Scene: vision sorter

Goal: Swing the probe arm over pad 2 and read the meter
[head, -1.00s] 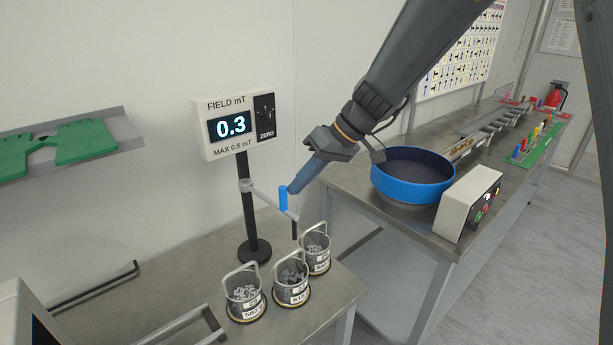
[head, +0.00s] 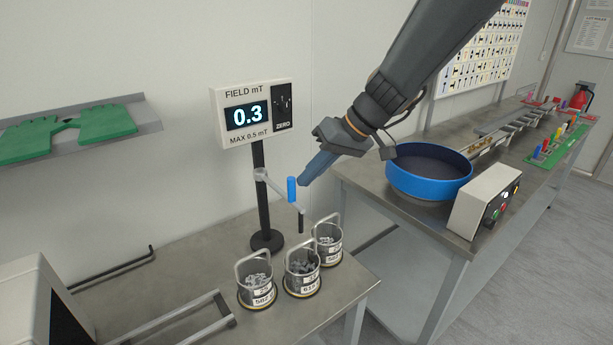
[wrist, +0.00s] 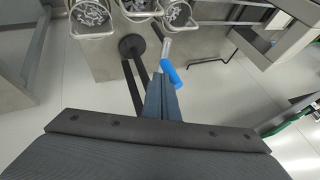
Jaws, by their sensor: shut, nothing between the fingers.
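The field meter (head: 255,113) on a black post reads 0.3 and is marked MAX 0.5 mT. A thin probe arm (head: 275,190) reaches from the post, with a blue upright handle (head: 292,189) and a black probe tip (head: 301,222) hanging near its end. The tip appears above the middle wire-handled pot (head: 303,268); the pad numbers are not readable. My gripper (head: 303,181) is shut and empty, just right of the handle with a slight gap. In the wrist view the handle (wrist: 172,75) is beside my closed fingertips (wrist: 162,82).
Two more pots of metal parts stand at front left (head: 257,285) and back right (head: 328,242). A blue bowl (head: 428,180) and a control box (head: 484,199) are on the right bench. A shelf with green gloves (head: 106,122) is on the left wall.

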